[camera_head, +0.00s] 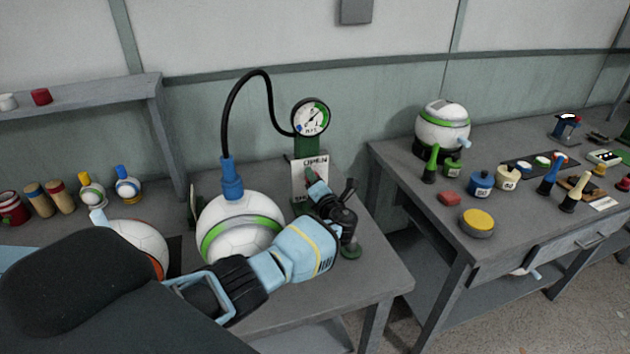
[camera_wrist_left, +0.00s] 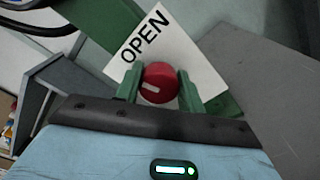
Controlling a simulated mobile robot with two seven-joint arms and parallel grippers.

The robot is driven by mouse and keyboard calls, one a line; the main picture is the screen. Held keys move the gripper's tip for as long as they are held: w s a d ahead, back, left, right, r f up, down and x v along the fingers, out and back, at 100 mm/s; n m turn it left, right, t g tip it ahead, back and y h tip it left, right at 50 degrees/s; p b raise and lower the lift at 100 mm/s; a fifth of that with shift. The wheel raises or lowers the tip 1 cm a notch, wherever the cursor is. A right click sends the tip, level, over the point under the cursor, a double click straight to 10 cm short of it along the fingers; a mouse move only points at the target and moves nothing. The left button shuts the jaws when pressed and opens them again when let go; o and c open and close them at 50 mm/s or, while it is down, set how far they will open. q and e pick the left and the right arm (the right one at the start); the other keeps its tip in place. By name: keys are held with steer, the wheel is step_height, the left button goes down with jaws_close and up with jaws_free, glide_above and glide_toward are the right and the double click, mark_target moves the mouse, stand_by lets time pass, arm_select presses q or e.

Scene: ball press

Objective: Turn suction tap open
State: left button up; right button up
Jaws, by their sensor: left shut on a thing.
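The red tap (camera_wrist_left: 161,82) is a round knob with a short white mark, seen in the left wrist view in front of a white plate (camera_wrist_left: 154,42) that reads OPEN. The white mark points to the left in that view. My left gripper (camera_wrist_left: 159,87) has its green fingers on both sides of the tap, shut on it. In the head view my left gripper (camera_head: 317,186) reaches the label plate (camera_head: 309,169) below the gauge and hides most of the tap. My right gripper is not in view.
A round gauge (camera_head: 311,117) tops the green post, with a black hose running to a blue fitting (camera_head: 232,178) on a white-green ball (camera_head: 240,226). Another ball (camera_head: 140,244) is at left. The right bench (camera_head: 410,174) holds another ball and several small tools.

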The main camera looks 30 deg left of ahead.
arm_select(q)
steer(key=shift+f+m, duration=0.1)
steer(key=shift+m, duration=1.5)
steer(key=o, duration=1)
steer(key=shift+c, duration=0.2)
steer(key=v, duration=0.8)
